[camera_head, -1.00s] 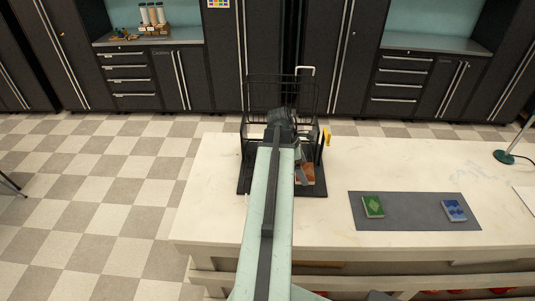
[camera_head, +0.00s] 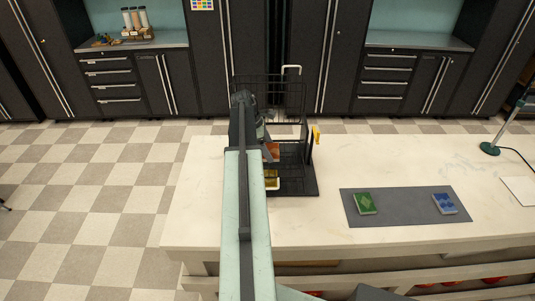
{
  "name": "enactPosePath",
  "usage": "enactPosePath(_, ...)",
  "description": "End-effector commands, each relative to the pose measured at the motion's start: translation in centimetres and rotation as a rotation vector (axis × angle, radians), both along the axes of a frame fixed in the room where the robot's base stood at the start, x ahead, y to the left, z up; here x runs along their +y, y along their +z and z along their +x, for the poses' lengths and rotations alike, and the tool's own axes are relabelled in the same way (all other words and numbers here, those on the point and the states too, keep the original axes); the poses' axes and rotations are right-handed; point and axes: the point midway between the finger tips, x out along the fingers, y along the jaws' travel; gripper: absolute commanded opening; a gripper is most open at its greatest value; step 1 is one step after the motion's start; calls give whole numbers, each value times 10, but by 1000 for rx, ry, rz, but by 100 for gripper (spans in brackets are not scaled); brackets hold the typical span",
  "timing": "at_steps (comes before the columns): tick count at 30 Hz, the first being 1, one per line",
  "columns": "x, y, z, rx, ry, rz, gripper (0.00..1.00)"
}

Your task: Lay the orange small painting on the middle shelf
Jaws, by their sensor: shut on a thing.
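The orange small painting (camera_head: 272,152) shows as a small orange patch just right of my arm, in front of the black wire rack's shelves; the arm hides part of it. My gripper (camera_head: 264,138) is mostly hidden behind its own wrist, and it is shut on the orange painting. The black rack (camera_head: 296,182) stands on the white table with several levels. I cannot tell whether the painting touches a shelf, and the middle shelf is partly hidden by my arm.
A yellow item (camera_head: 271,177) sits low in the rack. A yellow tag (camera_head: 316,135) is on the rack's right side. A grey mat (camera_head: 405,211) holds a green piece (camera_head: 365,204) and a blue piece (camera_head: 444,204). White table (camera_head: 300,228) is clear between rack and mat.

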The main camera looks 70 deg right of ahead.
Motion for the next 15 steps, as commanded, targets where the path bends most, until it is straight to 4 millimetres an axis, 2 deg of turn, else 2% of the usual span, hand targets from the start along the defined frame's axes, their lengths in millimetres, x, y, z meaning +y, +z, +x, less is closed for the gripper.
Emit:
enactPosePath(4, -11, -4, 13, 0, 1, 0, 51)
enactPosePath(6, -7, -25, 10, 0, 0, 0, 51)
enactPosePath(9, -7, -40, 9, 0, 0, 0, 51)
enactPosePath(15, -7, -36, 9, 0, -1, 0, 51)
